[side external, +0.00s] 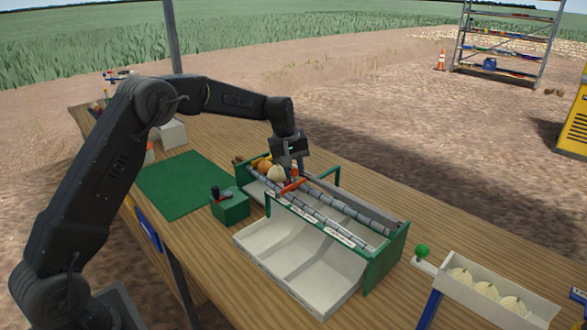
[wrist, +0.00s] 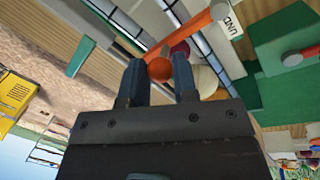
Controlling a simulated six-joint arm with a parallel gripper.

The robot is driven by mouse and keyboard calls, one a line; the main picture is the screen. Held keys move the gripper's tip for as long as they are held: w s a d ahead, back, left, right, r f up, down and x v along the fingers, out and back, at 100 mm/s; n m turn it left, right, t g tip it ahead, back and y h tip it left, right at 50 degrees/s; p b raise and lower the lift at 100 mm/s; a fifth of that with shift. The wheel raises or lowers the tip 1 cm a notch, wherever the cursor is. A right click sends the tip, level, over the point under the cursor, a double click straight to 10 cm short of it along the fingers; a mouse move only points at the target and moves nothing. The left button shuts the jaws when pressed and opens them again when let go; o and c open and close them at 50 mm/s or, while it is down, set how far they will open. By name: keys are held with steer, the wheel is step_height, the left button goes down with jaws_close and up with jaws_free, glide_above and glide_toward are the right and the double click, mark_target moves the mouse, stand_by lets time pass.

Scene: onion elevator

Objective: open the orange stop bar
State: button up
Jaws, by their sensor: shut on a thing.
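The orange stop bar (side external: 292,186) lies across the upper end of the grey roller track on the green-framed sorter. In the wrist view the bar (wrist: 198,29) runs diagonally, with a round orange knob (wrist: 159,69) at its near end. My gripper (side external: 294,174) is down at the bar. In the wrist view its two fingers (wrist: 158,75) are shut on the knob, one on each side. A pale onion (side external: 276,174) and some orange-brown ones (side external: 261,164) sit behind the bar at the upper end. My gripper partly hides the bar's far end in the side view.
A green box with a dark-topped lever (side external: 230,206) stands left of the sorter. White sloping bins (side external: 310,268) lie along its front. A green frame post (side external: 337,177) rises close behind my gripper. A green mat (side external: 185,188) is bare. A tray of onions (side external: 492,292) sits at right.

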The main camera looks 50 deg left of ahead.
jaws_close()
steer(key=shift+s+d+m, duration=0.1)
steer(key=shift+d+m, duration=0.7)
steer(key=shift+m, duration=0.7)
steer(key=o, duration=0.9)
jaws_free()
